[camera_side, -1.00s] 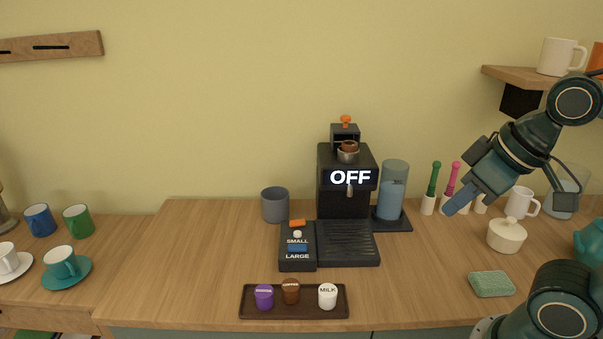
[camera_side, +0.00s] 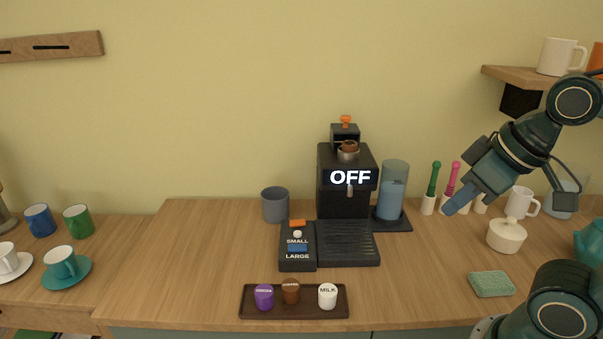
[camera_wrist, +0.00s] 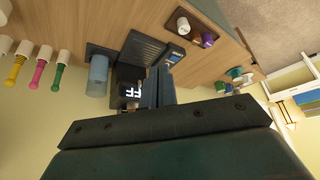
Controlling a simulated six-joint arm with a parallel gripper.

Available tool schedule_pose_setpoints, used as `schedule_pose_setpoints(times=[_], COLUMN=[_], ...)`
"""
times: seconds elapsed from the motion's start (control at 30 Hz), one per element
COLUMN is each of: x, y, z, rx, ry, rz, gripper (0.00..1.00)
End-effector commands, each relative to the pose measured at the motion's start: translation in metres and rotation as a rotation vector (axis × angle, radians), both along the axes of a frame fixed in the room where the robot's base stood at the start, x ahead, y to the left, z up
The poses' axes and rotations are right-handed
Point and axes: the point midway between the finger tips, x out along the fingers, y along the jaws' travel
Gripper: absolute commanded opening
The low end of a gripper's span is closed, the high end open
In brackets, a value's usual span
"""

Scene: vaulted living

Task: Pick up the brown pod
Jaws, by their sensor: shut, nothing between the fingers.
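The brown pod (camera_side: 290,291) stands upright on a dark tray (camera_side: 333,310) near the counter's front edge, between a purple pod (camera_side: 264,296) and a white pod marked MILK (camera_side: 327,296). In the wrist view the brown pod (camera_wrist: 194,40) also shows, among the pods near the top. My gripper (camera_side: 450,210) is shut and empty, raised in front of the utensil holders at right, well to the right of the tray. Its shut fingers (camera_wrist: 158,75) show in the wrist view.
The coffee machine (camera_side: 345,200) reads OFF, with something brown in its open top holder. A grey cup (camera_side: 275,204) and a blue water tank (camera_side: 393,190) flank it. A white lidded bowl (camera_side: 506,236) and a green sponge (camera_side: 491,284) are at right.

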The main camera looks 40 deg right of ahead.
Motion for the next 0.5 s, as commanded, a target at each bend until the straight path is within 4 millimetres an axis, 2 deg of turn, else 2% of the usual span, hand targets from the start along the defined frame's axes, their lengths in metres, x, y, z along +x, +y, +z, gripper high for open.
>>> schedule_pose_setpoints(times=[0.03,0.3,0.5], x=[0.0,0.0,0.0], y=[0.0,0.0,0.0], z=[0.0,0.0,0.0], rx=[0.0,0.0,0.0], ry=[0.0,0.0,0.0], rz=[0.0,0.0,0.0], gripper=[0.1,0.62,0.62])
